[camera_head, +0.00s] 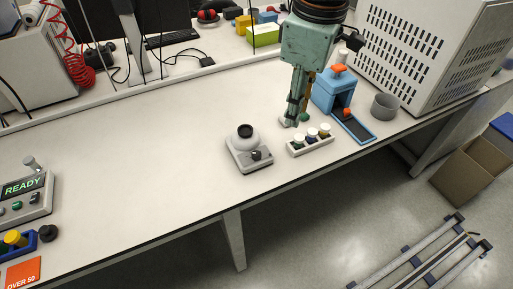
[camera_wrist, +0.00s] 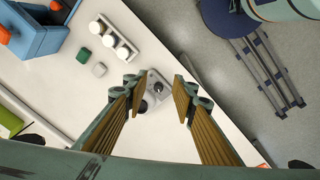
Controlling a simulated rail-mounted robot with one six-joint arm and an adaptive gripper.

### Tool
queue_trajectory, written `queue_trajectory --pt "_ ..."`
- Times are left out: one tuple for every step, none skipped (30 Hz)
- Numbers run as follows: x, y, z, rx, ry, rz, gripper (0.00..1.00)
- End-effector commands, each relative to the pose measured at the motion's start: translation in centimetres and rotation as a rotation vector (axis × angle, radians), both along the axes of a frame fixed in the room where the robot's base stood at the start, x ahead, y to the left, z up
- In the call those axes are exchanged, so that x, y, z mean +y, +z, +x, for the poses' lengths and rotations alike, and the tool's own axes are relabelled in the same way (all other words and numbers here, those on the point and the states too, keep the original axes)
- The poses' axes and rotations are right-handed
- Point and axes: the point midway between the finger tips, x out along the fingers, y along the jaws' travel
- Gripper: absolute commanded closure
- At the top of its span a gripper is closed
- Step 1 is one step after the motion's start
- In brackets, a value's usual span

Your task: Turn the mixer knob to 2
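The mixer (camera_head: 240,163) is a small light-grey device with a rounded white top and a dark opening, standing near the front edge of the table. Its black knob (camera_head: 256,155) is on the front right of its base. The knob's setting is too small to read. My gripper (camera_head: 291,122) points down, behind and to the right of the mixer, apart from it. In the wrist view my gripper (camera_wrist: 157,84) is open and empty, with the mixer (camera_wrist: 152,75) and its knob (camera_wrist: 158,87) seen farther off between the fingertips.
A white rack (camera_head: 312,147) with several capped vials stands right of the mixer. A blue device (camera_head: 338,90) and a grey cup (camera_head: 385,106) are beyond it. A READY-display device (camera_head: 22,205) is at far left. The table between is clear.

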Motion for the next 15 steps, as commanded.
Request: queue_trajectory --pt "0.6 -0.3 0.5 0.006 0.029 -0.004 0.75" --pt "0.9 -0.6 0.7 0.01 0.045 -0.006 0.75" --pt "1.3 -0.9 1.0 0.014 0.069 -0.01 0.75" --pt "1.6 -1.1 1.2 0.017 0.086 -0.012 0.75" --pt "1.9 -1.4 1.4 0.021 0.103 -0.014 0.75" --pt "2.3 -1.7 1.7 0.025 0.127 -0.017 0.75" --pt "2.6 -2.0 1.9 0.028 0.144 -0.019 0.75" --pt "3.0 -2.3 2.2 0.03 0.162 -0.021 0.75" --pt "3.4 -2.6 2.5 0.033 0.184 -0.023 0.75" --pt "3.7 -2.9 2.7 0.036 0.202 -0.026 0.75" --pt "4.0 -3.2 2.9 0.04 0.218 -0.028 0.75" --pt "4.5 -3.6 3.1 0.044 0.243 -0.031 0.75" --pt "4.8 -3.9 3.3 0.047 0.259 -0.032 0.75" --pt "5.1 -4.2 3.5 0.051 0.277 -0.034 0.75" --pt "5.5 -4.6 3.7 0.055 0.299 -0.037 0.75"
